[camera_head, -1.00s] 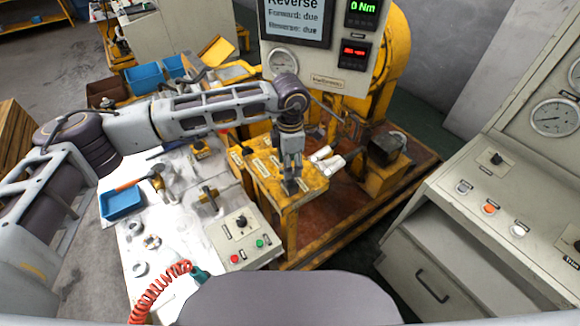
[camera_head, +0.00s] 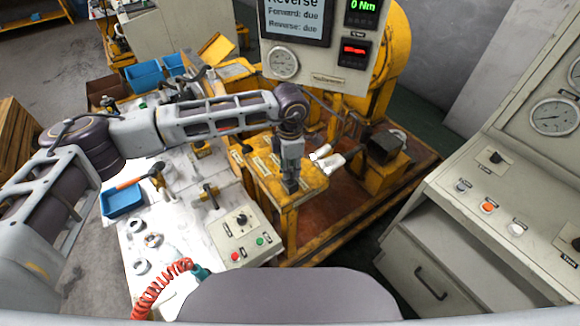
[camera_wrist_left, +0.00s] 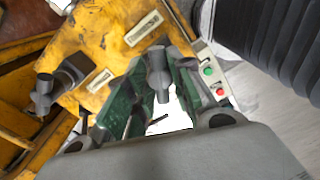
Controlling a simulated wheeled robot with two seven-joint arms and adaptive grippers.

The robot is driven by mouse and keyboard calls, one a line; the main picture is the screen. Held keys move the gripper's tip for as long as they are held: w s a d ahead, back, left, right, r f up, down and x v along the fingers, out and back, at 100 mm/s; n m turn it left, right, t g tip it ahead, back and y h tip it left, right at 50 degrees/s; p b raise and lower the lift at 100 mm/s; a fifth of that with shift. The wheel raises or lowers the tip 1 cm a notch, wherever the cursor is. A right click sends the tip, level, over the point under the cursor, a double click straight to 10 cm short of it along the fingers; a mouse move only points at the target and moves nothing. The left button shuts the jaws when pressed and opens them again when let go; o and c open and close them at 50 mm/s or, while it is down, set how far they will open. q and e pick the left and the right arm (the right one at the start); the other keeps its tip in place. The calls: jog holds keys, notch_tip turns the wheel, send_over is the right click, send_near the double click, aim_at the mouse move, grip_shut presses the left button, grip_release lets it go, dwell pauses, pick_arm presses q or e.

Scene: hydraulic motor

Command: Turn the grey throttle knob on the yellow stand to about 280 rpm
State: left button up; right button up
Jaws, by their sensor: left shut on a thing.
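The yellow stand (camera_head: 312,181) is right of the white table in the head view. My left gripper (camera_head: 290,186) points down onto its top near the front edge. In the left wrist view the green-padded fingers of my left gripper (camera_wrist_left: 155,90) are shut around a grey knob (camera_wrist_left: 158,72), taken as the throttle knob. In the head view the gripper hides this knob. A second grey knob (camera_wrist_left: 62,80) stands apart on the yellow top (camera_wrist_left: 95,50). The red readout (camera_head: 355,49) on the panel is too blurred to read. My right gripper is not in view.
The panel above the stand has a screen (camera_head: 297,18) reading "Reverse", a green "0 Nm" readout (camera_head: 364,6) and a round gauge (camera_head: 284,63). A button box (camera_head: 240,232) lies left of the stand. A grey console (camera_head: 500,215) stands at the right.

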pick_arm(q)
grip_shut()
dwell(0.8)
jog(key=o, duration=1)
grip_release()
jog(key=shift+o, duration=0.2)
notch_tip(320, 180, up, 12)
